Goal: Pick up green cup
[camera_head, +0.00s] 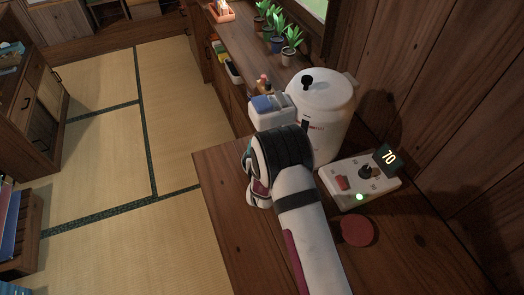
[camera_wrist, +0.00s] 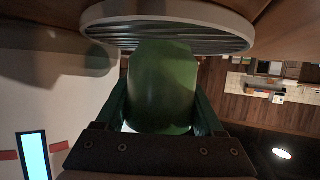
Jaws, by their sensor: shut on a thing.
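The green cup (camera_wrist: 162,85) fills the middle of the wrist view. My gripper (camera_wrist: 161,108) is shut on it, with one dark green finger on each side. The cup's far end overlaps a round slatted grille with a pale rim (camera_wrist: 168,13); I cannot tell whether they touch. In the head view my arm's wrist hides most of the cup and the fingers, in front of the white pot (camera_head: 325,92).
A control box (camera_head: 360,180) reading 70 and a red disc (camera_head: 357,231) lie to the right on the wooden counter (camera_head: 230,230). Potted plants (camera_head: 277,38) stand farther back. Tatami floor is open at left.

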